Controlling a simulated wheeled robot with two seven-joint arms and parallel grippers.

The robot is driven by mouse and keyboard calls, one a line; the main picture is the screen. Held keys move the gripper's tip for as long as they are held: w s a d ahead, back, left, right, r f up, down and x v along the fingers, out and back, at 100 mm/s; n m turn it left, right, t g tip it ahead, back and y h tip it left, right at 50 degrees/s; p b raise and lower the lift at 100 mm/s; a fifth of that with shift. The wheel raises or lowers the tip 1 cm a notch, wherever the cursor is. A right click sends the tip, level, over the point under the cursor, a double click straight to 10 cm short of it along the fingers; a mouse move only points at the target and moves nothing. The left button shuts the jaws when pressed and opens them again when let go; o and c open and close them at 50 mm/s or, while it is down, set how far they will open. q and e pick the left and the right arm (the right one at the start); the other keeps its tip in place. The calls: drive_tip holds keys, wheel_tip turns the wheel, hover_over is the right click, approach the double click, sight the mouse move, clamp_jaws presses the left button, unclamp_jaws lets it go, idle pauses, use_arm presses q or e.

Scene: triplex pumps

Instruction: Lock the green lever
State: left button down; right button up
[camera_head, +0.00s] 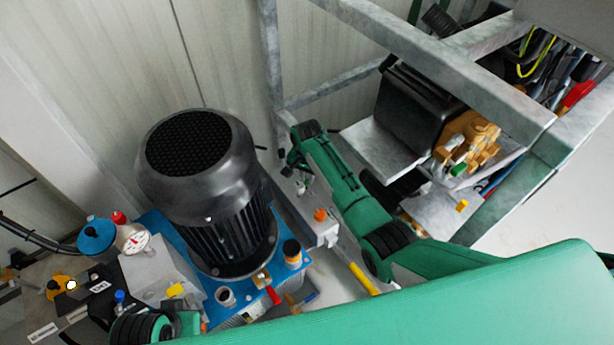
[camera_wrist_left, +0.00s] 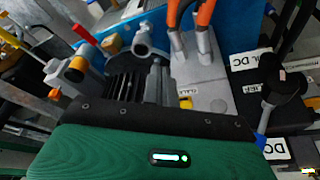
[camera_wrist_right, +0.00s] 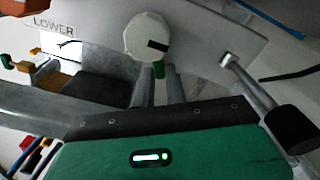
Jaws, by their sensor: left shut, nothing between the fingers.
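My left gripper (camera_wrist_left: 156,64) is shut and empty, near grey fittings by the blue plate.
A large black motor (camera_head: 205,190) stands on a blue base (camera_head: 158,226) left of my right gripper. A galvanised frame (camera_head: 275,60) and brass valve block (camera_head: 470,140) are at the right.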

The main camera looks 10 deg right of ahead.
clamp_jaws()
drive_tip(key=shift+w+a+r+n+p, duration=0.15)
drive_tip(key=shift+n+p, duration=0.25)
drive_tip(key=shift+p, duration=0.2)
drive_tip(key=shift+a, duration=0.1)
use_arm(q)
drive_tip(key=x, duration=0.3)
drive_tip(key=shift+s+f, duration=0.2)
drive_tip(key=shift+f, duration=0.05)
use_arm(e)
drive_tip(key=o, duration=0.5)
unclamp_jaws()
drive_tip(key=shift+o, duration=0.2)
